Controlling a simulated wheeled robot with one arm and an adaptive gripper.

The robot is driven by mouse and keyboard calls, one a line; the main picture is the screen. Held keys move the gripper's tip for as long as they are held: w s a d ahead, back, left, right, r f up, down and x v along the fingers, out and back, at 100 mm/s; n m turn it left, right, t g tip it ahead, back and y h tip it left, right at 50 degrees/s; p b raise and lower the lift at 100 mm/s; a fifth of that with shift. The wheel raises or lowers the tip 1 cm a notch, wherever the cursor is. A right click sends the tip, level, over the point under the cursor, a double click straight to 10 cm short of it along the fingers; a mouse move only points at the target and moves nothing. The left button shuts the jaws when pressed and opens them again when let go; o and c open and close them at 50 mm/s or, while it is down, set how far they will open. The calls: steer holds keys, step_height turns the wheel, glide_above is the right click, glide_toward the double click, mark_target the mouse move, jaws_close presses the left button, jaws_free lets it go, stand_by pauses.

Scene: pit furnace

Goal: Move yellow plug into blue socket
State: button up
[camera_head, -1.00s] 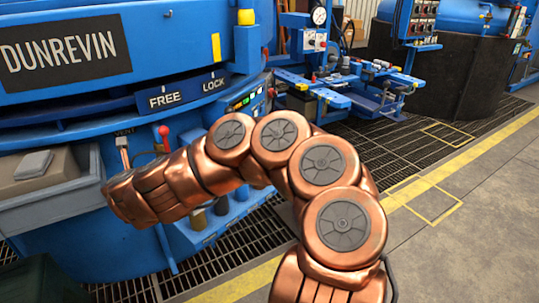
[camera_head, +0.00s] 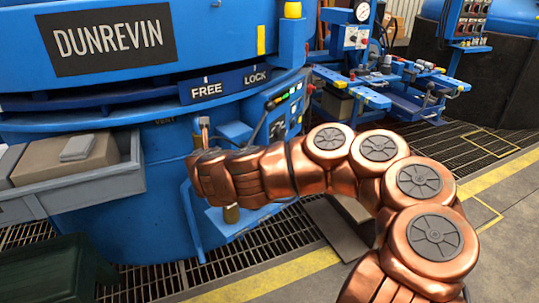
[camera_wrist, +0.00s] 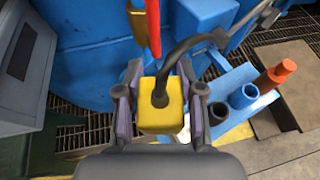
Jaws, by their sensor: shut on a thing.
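The yellow plug (camera_wrist: 160,118) is between the fingers of my gripper (camera_wrist: 160,95) in the wrist view, and the gripper is shut on it. A black cable (camera_wrist: 185,50) leaves the plug's top and arcs up to the right. The blue socket (camera_wrist: 243,96) is an upright open tube to the right of my gripper, apart from the plug. It stands on a light blue shelf (camera_wrist: 235,75) between a dark socket (camera_wrist: 218,112) and an orange-red socket (camera_wrist: 275,78). In the head view my arm hides the gripper's fingers and the plug.
The blue furnace body (camera_head: 110,195) stands behind my gripper. A red handle (camera_wrist: 153,25) rises just beyond the plug. A grey tray (camera_head: 100,182) holding a box is at left. A blue workbench (camera_head: 380,85) stands farther back. Open floor (camera_head: 515,220) lies at right.

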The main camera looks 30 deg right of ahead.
steer(key=s+d+f+n+g+y, duration=0.2)
steer(key=s+d+f+n+y, duration=0.2)
steer(key=d, duration=0.6)
steer(key=s+d+f+n+g+y, duration=0.3)
steer(key=s+d+f+n+y, duration=0.1)
steer(key=s+d+n+y, duration=0.5)
steer(key=shift+d+n+y, duration=0.6)
steer(key=shift+y, duration=0.4)
stand_by(0.5)
